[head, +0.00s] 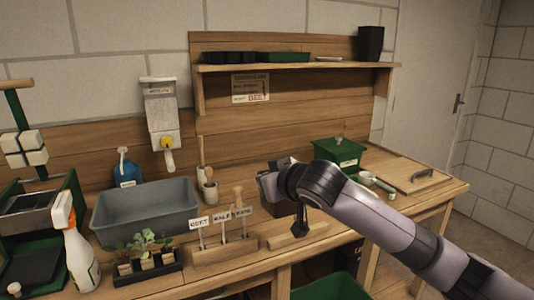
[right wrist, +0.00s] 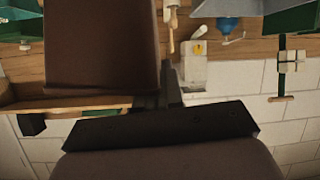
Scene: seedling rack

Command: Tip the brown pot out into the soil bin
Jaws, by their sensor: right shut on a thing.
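The brown pot (head: 268,196) is at the middle of the bench in the head view, partly hidden behind my right arm. My right gripper (head: 284,183) is shut on it. In the right wrist view the pot (right wrist: 100,45) fills the upper left, beside the dark gripper (right wrist: 170,88). The pot's inside does not show. A grey open tub (head: 145,222), which looks like the soil bin, stands on the bench left of the pot, apart from it. My left gripper is in neither view.
Labelled tools stand in a wooden block (head: 222,254) between tub and pot, toward the front. Seedlings in a black tray (head: 147,275) and a spray bottle (head: 82,255) stand before the tub. A green box (head: 338,152) is at the back right. A shelf (head: 290,67) hangs above.

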